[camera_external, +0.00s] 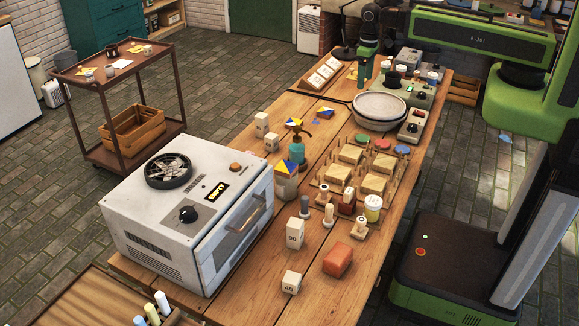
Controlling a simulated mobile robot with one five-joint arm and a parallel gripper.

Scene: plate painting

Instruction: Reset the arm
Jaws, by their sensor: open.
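My green arm (482,38) reaches in from the right, with its upper link running level across the top right of the external view. Its dark wrist hangs down over the far end of the wooden table. My gripper (374,70) points down there, open, with its two green fingers apart and nothing visible between them. It is behind the grey round bowl or wheel (379,110) and left of the control boxes. The exact height of the fingertips above the table cannot be told.
Control boxes (403,90) stand near the gripper. A brown cart (120,65) stands left. Open floor lies between cart and table.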

